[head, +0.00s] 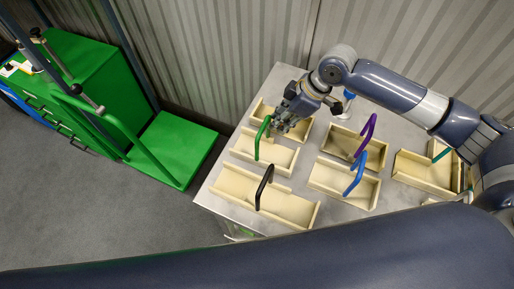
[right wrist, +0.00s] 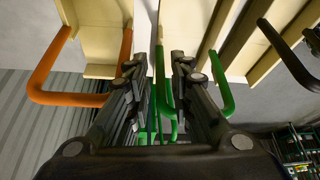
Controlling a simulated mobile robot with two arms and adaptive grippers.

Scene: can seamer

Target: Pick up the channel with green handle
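The channel with green handle (head: 268,155) is a cream trough on the table, with its green handle (head: 258,143) standing up at its left part. My right gripper (head: 277,125) is at the upper end of this handle. In the right wrist view, one leg of the green handle (right wrist: 228,98) shows right of the fingers. The other leg lies between the close-set fingertips (right wrist: 167,70), which appear shut on it. The right finger hides part of the handle. The channel appears to rest on the table. My left gripper is not in view.
A channel with an orange handle (right wrist: 70,98) sits close beside the fingers. Channels with black (head: 260,190), blue (head: 355,175), purple (head: 366,135) and teal (head: 442,155) handles share the grey table (head: 240,215). A green cart (head: 175,150) stands at left, a corrugated wall (head: 225,50) behind.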

